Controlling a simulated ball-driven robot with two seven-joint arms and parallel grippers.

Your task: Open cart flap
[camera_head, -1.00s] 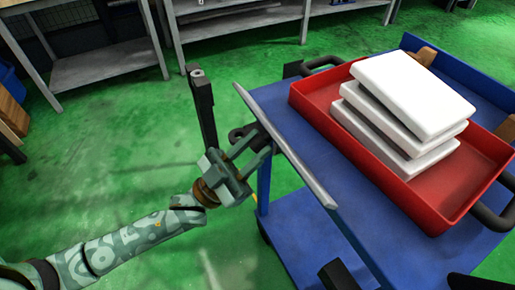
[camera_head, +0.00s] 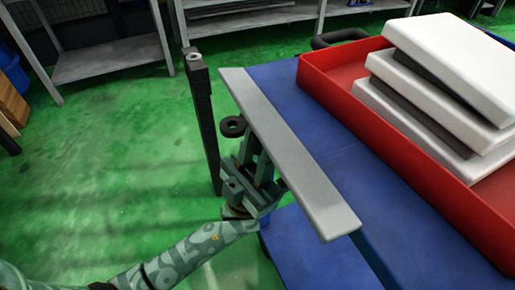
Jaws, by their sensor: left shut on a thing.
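The blue cart (camera_head: 345,165) stands at the right. Its flap (camera_head: 292,150) is a long grey panel along the cart's left edge, with its broad face showing. My left gripper (camera_head: 262,163) is at the outer, left side of the flap, near its middle. It is shut on the flap, though its fingertips are partly hidden by the panel. A dark ring-shaped part (camera_head: 232,126) shows beside the gripper at the flap's outer side. My right gripper is not in view.
A red tray (camera_head: 400,150) with stacked white blocks (camera_head: 455,65) sits on the cart. A dark upright post (camera_head: 203,115) stands left of the flap. Grey metal tables (camera_head: 105,55) line the back. The green floor at the left is clear.

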